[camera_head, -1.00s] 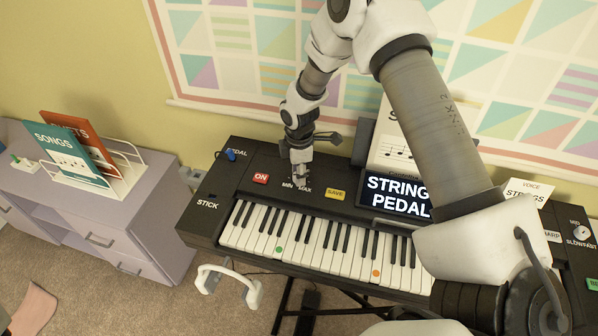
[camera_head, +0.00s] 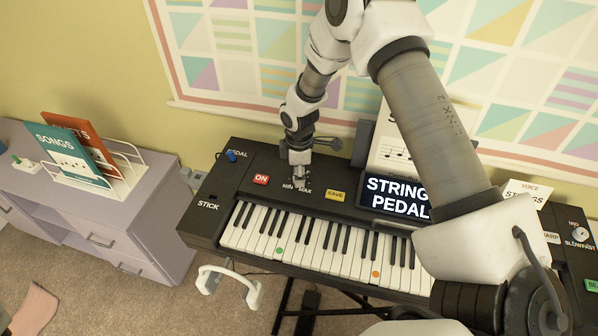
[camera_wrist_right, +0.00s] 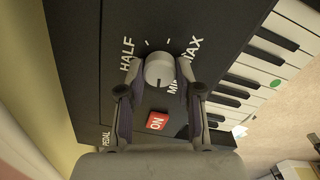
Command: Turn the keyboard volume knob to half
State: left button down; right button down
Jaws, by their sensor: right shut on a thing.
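The keyboard (camera_head: 345,205) stands on a dark stand against the wall. Its volume knob (camera_wrist_right: 160,69) is pale and round, with labels HALF (camera_wrist_right: 127,53), MIN and MAX around it in the right wrist view. A small dark mark shows near the knob's lower edge in that view, on the side away from the tick marks. My right gripper (camera_head: 300,178) points down at the knob between the ON and SAVE buttons. Its fingers (camera_wrist_right: 160,88) are shut on the knob from both sides. In the head view the gripper hides most of the knob. My left gripper is out of view.
The red ON button (camera_head: 261,179) and yellow SAVE button (camera_head: 335,195) flank the knob. A lit screen (camera_head: 397,196) and a music sheet stand behind the keys. A purple cabinet (camera_head: 150,215) with a book rack is at left. White headphones (camera_head: 232,280) hang in front.

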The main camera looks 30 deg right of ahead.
jog(key=m, duration=0.1)
jog(key=m+p, duration=0.1)
jog(key=m, duration=0.1)
jog(key=m+p, duration=0.1)
jog(key=m, duration=0.1)
jog(key=shift+s+f, duration=0.15)
jog(key=shift+s, duration=0.1)
jog(key=m+p, duration=0.1)
jog(key=m, duration=0.3)
jog(key=shift+m, duration=0.4)
jog(key=m+p, duration=0.2)
jog(key=m, duration=0.3)
jog(key=m+p, duration=0.2)
jog(key=m, duration=0.3)
jog(key=shift+w+a+g, duration=0.1)
jog(key=shift+g, duration=0.2)
jog(key=c, duration=0.8)
grip_release()
jog(key=shift+w, duration=0.1)
jog(key=shift+o, duration=0.2)
